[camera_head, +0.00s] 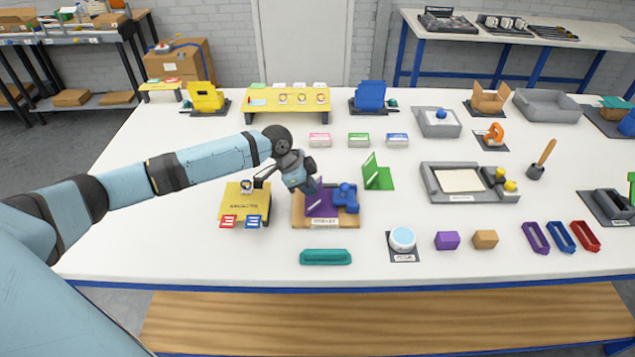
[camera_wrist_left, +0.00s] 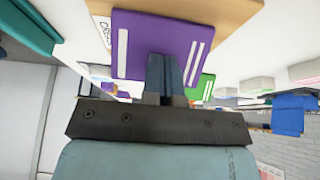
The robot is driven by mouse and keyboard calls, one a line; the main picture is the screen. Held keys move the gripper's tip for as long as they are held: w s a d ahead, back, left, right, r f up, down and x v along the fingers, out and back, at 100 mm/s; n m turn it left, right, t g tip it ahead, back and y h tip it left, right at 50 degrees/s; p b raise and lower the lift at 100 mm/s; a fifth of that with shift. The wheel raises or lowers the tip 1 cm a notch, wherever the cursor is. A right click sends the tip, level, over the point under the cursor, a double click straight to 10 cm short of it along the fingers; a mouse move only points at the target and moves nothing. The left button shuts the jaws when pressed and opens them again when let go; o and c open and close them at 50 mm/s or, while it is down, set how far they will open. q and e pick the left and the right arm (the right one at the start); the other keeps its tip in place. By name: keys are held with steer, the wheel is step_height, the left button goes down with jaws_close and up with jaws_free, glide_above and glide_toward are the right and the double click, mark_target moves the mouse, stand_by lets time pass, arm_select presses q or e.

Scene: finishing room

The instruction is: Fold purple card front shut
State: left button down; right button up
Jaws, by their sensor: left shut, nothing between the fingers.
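The purple card (camera_head: 322,209) lies on a wooden board (camera_head: 300,219) with a blue fixture (camera_head: 346,195) at its right side. Its purple panel with white stripes shows in the left wrist view (camera_wrist_left: 140,42), just beyond my fingers. Part of the card is hidden behind my gripper in the head view, and how far its front stands open I cannot tell. My left gripper (camera_head: 313,187) is shut and empty, its fingertips over or against the purple panel; the fingers also show in the left wrist view (camera_wrist_left: 165,72). I cannot tell whether they touch. My right gripper is not in view.
A green card (camera_head: 379,177) stands partly open right behind the board. A yellow stand (camera_head: 240,204) is close on the left, under my arm. A teal bar (camera_head: 325,257) lies in front. A grey tray (camera_head: 468,182) is to the right. White table shows clear between them.

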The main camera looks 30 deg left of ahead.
arm_select(q)
steer(key=shift+d+f, duration=0.1)
stand_by(0.3)
steer(key=shift+w+d+f, duration=0.35)
steer(key=shift+d+f, duration=0.05)
steer(key=shift+f, duration=0.1)
steer(key=shift+d+f, duration=0.1)
steer(key=shift+f, duration=0.05)
steer(key=shift+w+d+f+b, duration=0.2)
steer(key=shift+f+b, duration=0.1)
steer(key=shift+f, duration=0.2)
steer(key=shift+r, duration=0.1)
stand_by(0.7)
step_height(320, 180, up, 5)
steer(key=p, duration=0.4)
steer(key=shift+r+p, duration=0.1)
steer(key=shift+p, duration=0.3)
step_height(320, 180, up, 4)
steer(key=p, duration=0.3)
